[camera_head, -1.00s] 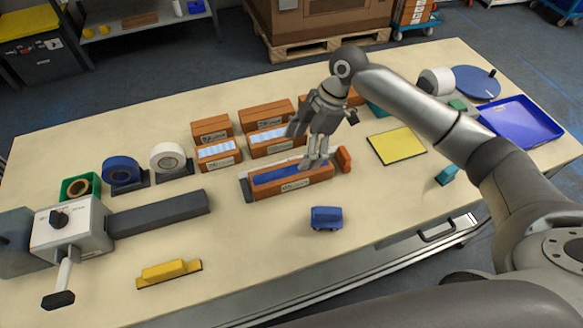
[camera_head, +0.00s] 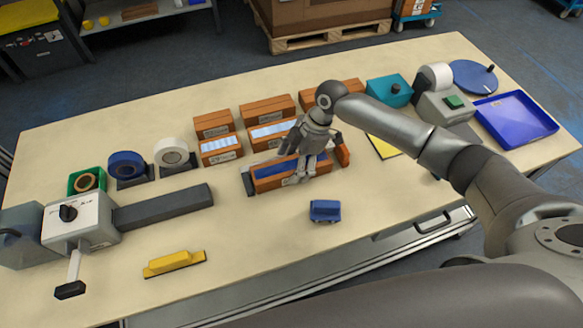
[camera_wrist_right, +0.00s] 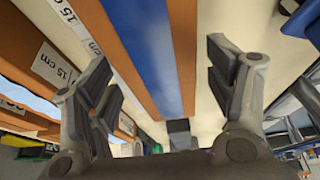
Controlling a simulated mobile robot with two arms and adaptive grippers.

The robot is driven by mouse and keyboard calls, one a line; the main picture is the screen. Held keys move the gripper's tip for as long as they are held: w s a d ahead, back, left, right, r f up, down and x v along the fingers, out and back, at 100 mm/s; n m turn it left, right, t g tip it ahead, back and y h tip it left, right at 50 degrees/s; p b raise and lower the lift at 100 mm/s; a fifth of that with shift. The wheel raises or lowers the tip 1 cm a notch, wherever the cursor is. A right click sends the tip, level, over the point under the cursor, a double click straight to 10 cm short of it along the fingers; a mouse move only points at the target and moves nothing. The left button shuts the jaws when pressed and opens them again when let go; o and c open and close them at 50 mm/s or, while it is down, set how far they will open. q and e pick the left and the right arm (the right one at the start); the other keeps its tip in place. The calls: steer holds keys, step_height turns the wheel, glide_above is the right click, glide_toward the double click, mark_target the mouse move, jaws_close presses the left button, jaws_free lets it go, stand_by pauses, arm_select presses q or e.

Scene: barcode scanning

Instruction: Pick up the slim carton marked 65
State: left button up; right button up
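My right gripper (camera_head: 297,178) is over the front orange-brown carton (camera_head: 265,184) with a blue strip on top, near the middle of the table. In the right wrist view my right gripper (camera_wrist_right: 163,85) is open, its fingers apart on either side of the long orange and blue carton (camera_wrist_right: 150,50). I cannot tell whether they touch it. A label reading "15 cm" (camera_wrist_right: 55,65) shows left of the blue strip. Other cartons (camera_head: 220,148) stand behind. I cannot read the mark 65 on any of them. My left gripper is not in view.
A small blue block (camera_head: 325,211) lies in front of the carton. Tape rolls (camera_head: 172,153) and a grey device (camera_head: 80,222) stand to the left. A blue tray (camera_head: 515,120) is at the right. The front middle of the table is mostly clear.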

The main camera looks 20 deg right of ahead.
steer(key=c, duration=1.2)
steer(key=shift+w+r, duration=0.1)
steer(key=shift+r, duration=0.1)
